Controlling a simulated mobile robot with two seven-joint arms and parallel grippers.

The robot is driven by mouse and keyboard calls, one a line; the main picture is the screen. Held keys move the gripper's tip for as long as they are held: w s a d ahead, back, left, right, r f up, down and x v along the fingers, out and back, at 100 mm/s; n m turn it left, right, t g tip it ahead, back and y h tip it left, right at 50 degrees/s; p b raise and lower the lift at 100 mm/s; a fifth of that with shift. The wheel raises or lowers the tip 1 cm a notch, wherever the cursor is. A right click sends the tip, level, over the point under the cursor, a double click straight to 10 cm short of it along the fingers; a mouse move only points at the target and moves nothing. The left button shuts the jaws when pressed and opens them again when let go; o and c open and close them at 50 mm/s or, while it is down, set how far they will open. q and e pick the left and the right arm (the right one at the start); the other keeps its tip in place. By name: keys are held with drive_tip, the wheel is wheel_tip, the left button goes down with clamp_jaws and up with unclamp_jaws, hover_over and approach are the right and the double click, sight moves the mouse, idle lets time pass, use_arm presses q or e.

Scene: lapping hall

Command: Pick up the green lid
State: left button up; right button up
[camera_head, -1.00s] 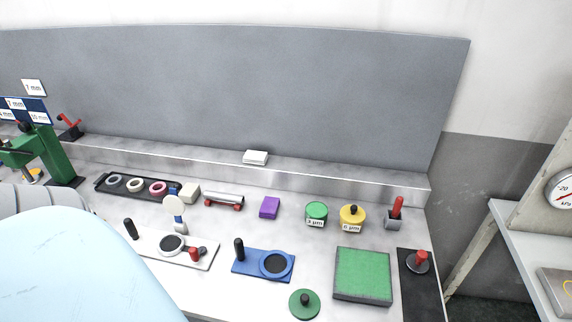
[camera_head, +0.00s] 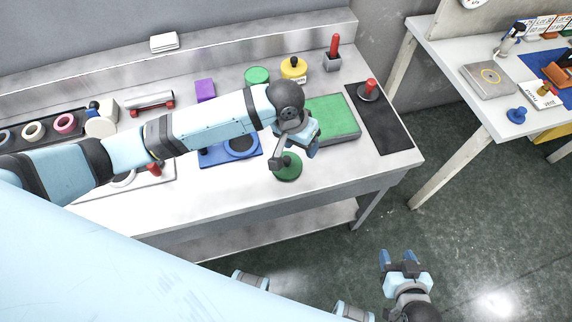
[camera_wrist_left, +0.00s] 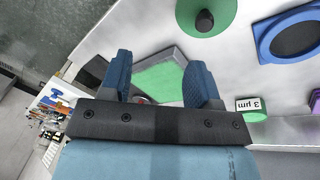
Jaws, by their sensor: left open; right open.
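The green lid (camera_head: 289,172) is a flat round disc with a black knob. It lies on the bench near its front edge, left of the green square pad. In the left wrist view the green lid (camera_wrist_left: 222,14) shows at the top, partly cut off by the frame. My left gripper (camera_head: 296,150) is open and empty above the bench beside the lid, hiding part of its surroundings. In the wrist view its two fingers (camera_wrist_left: 160,65) stand apart with the pad behind them. My right gripper (camera_head: 399,259) is open and empty, out over the floor.
Near the lid are the green pad (camera_head: 336,122) and a blue plate (camera_head: 215,157). Behind stand a green tub (camera_head: 257,75), a yellow pot (camera_head: 293,68) and a purple block (camera_head: 205,89). A black mat (camera_head: 386,125) lies at the right end.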

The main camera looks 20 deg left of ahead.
sight(287, 158)
use_arm(q)
drive_tip(key=w+a+r+g+y, duration=0.1)
drive_tip(key=w+a+r+y, duration=0.1)
drive_tip(key=a, duration=0.2)
drive_tip(key=shift+n, duration=0.4)
drive_tip(key=f, duration=0.8)
drive_tip(key=shift+s, duration=0.2)
drive_tip(key=shift+s+d+f, duration=0.1)
drive_tip(key=shift+s+f, duration=0.05)
drive_tip(key=shift+f, duration=2.6)
clamp_jaws()
use_arm(e)
drive_tip(key=shift+w+d+f, duration=0.1)
drive_tip(key=shift+d+f, duration=0.1)
